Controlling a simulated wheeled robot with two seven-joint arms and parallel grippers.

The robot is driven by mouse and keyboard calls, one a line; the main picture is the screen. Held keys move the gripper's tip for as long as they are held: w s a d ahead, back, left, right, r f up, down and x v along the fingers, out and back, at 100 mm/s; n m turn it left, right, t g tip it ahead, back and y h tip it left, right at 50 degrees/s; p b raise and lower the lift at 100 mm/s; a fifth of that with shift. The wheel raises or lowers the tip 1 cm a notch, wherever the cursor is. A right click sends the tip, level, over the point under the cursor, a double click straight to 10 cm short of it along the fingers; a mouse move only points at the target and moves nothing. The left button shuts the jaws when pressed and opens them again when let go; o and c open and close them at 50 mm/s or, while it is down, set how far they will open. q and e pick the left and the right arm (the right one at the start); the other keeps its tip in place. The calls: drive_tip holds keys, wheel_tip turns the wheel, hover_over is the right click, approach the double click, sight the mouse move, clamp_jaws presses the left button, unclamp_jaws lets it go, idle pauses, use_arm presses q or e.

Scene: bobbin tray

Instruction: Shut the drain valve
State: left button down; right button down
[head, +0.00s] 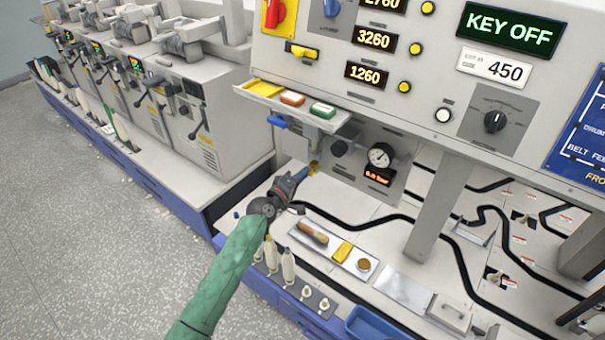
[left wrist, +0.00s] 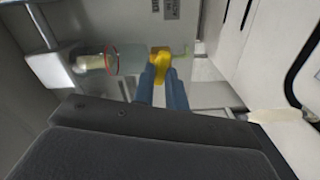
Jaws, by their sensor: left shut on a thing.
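The drain valve's yellow handle (left wrist: 161,62) sits between the tips of my left gripper (left wrist: 160,82) in the left wrist view. In the head view my left gripper (head: 306,172) reaches in under the machine's front panel, its fingertips at the small yellow-brown valve (head: 314,167). The gripper is shut on the handle. The fingers hide part of the handle, and I cannot tell how far the valve is turned. My right gripper is not in view.
A round gauge (head: 380,155) and a small red display (head: 378,176) are right of the valve. A shelf with coloured blocks (head: 292,99) overhangs it. Below lie a tray (head: 332,246), upright bobbins (head: 288,266) and a black cable (head: 345,217). Floor (head: 120,250) is clear at left.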

use_arm(q)
drive_tip(key=n+p, duration=0.1)
drive_tip(key=n, duration=0.2)
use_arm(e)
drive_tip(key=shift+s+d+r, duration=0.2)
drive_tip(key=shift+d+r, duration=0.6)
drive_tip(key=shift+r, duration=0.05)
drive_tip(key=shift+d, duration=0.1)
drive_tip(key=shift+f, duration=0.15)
use_arm(q)
drive_tip(key=c, duration=1.4)
unclamp_jaws()
drive_tip(key=shift+a+f, duration=0.1)
drive_tip(key=shift+c, duration=0.2)
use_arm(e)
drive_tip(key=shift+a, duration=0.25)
